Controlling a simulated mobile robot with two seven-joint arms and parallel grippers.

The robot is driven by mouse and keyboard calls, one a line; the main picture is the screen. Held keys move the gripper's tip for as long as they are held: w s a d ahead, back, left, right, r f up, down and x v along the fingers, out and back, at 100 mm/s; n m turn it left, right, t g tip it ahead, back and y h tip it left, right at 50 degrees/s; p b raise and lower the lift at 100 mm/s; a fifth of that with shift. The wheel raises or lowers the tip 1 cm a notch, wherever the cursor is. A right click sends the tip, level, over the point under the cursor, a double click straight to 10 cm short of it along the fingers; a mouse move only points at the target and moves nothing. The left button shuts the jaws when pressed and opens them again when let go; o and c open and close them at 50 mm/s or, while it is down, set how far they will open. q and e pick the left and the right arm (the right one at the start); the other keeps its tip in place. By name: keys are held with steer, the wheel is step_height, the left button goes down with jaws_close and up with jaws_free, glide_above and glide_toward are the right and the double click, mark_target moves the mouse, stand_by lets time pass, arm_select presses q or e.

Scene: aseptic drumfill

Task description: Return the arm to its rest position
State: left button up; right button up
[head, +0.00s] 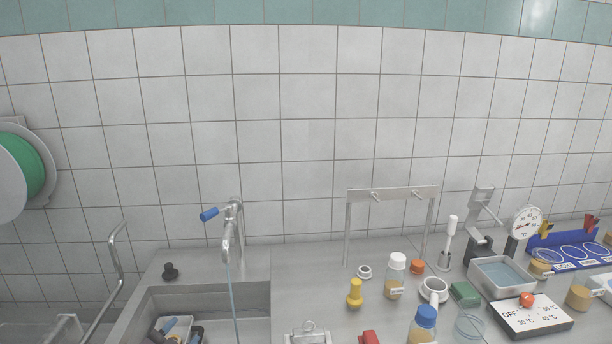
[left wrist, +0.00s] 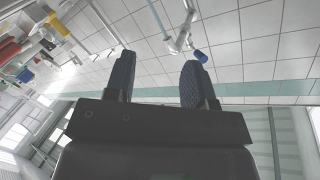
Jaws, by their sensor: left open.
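My left gripper (left wrist: 158,78) shows in the left wrist view with its two dark textured fingers apart. The gap between them is empty, with tiled wall behind it. The wrist view is tilted and shows the tap (left wrist: 180,42) with its blue handle beyond the fingertips. I cannot make out either gripper in the head view. My right gripper shows in neither view.
In the head view a tap (head: 228,240) runs water into the steel sink (head: 203,299). A metal rack (head: 391,193) stands behind bottles, including a blue-capped one (head: 423,325). A water bath (head: 502,280) and blue tray (head: 570,251) stand right. A reel (head: 22,166) hangs left.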

arm_select(q)
steer(key=s+a+f+n+g+y, duration=0.1)
steer(key=s+f+n, duration=0.3)
steer(key=s+f, duration=0.4)
steer(key=s+a+f+n+g+y, duration=0.1)
steer(key=s+f+n+g+y, duration=0.1)
steer(key=s+f, duration=0.7)
steer(key=s+n+g, duration=0.1)
steer(key=s+n, duration=0.1)
steer(key=s, duration=0.4)
steer(key=shift+s+n+g, duration=0.15)
steer(key=shift+n+g, duration=0.15)
steer(key=shift+n, duration=0.1)
stand_by(0.5)
